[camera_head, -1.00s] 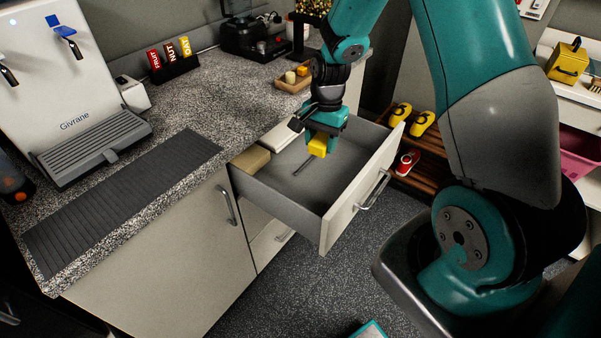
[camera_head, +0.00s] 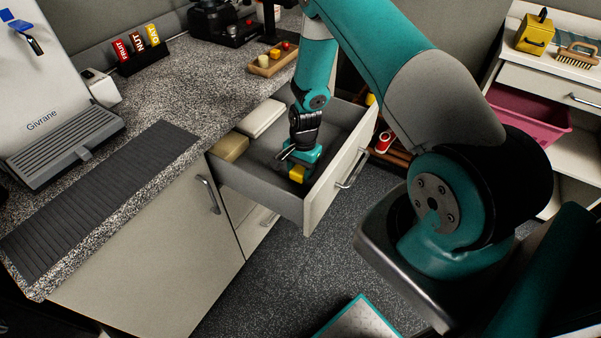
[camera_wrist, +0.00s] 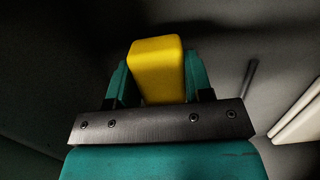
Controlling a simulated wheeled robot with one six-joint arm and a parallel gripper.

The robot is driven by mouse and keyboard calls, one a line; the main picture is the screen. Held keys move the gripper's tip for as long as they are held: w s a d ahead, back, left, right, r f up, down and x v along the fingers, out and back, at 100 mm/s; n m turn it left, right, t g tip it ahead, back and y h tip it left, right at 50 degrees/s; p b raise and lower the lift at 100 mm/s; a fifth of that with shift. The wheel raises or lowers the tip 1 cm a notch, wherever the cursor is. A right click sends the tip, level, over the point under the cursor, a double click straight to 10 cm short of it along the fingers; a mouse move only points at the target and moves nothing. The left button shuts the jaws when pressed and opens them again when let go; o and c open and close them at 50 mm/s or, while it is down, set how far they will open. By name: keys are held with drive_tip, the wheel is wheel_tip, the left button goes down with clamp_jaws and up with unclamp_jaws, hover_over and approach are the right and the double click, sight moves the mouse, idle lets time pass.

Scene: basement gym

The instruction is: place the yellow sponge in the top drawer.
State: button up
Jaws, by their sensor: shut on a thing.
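The yellow sponge (camera_head: 297,173) is a small block held at the tip of my gripper (camera_head: 300,164). In the wrist view the sponge (camera_wrist: 158,68) sits between the two teal fingers of my gripper (camera_wrist: 160,82), which are shut on it. The top drawer (camera_head: 258,185) is pulled open under the counter, and my gripper reaches down inside it, near its front panel. I cannot tell whether the sponge touches the drawer floor.
A tan block (camera_head: 229,147) and a white box (camera_head: 262,118) lie in the drawer's back left part. The grey counter (camera_head: 165,105) borders the drawer. A low wooden rack with shoes (camera_head: 384,141) stands beyond the drawer front.

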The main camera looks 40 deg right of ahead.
drive_tip(key=shift+f, duration=1.15)
drive_tip(key=shift+f, duration=0.15)
drive_tip(key=o, duration=0.9)
